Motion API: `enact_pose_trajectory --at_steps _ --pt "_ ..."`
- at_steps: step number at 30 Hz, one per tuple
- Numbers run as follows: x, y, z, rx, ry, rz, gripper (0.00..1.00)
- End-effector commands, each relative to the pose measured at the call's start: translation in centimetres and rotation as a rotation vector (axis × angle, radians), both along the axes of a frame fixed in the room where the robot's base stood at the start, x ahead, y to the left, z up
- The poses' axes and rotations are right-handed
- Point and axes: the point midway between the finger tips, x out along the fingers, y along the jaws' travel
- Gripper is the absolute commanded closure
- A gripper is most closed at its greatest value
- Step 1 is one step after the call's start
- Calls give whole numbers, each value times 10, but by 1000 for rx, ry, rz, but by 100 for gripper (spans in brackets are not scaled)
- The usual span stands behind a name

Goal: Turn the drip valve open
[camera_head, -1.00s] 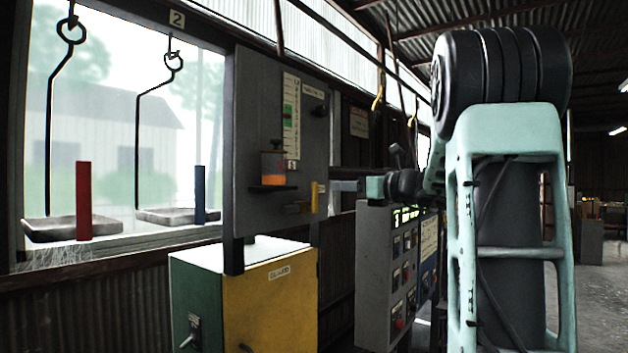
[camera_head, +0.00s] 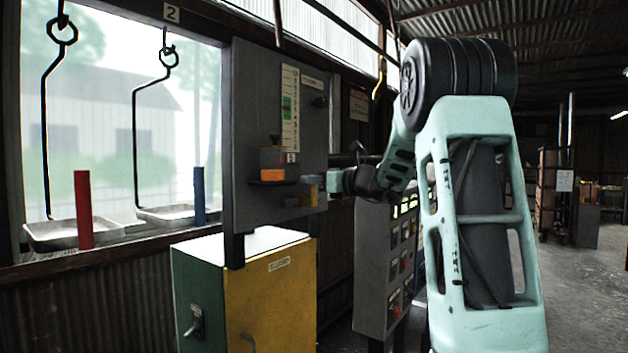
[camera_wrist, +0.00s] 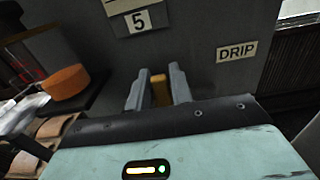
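The drip valve's yellow handle (camera_wrist: 160,90) stands between the two grey fingers of my gripper (camera_wrist: 159,84) in the wrist view. The fingers lie close on both sides of it; I cannot tell whether both touch it. A "DRIP" label (camera_wrist: 237,51) is to its right. In the head view my gripper (camera_head: 312,181) is at the panel's lower right, over the valve handle (camera_head: 314,196), which is partly hidden. The oiler cup with its orange base (camera_head: 272,164) sits on a small shelf left of the valve.
The grey panel (camera_head: 262,110) carries a scale strip with a green band (camera_head: 290,105). A yellow and green cabinet (camera_head: 275,300) stands below it, and a grey control box (camera_head: 375,265) to the right. Two trays (camera_head: 75,233) hang at the window on the left.

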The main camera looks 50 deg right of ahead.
Motion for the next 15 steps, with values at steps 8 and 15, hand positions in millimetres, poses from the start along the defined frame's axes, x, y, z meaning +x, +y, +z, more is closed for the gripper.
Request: enact_pose_trajectory --at_steps 8,15 --pt "0 0 0 -3 0 0 100" --pt "-1 4 -4 -59 -8 1 100"
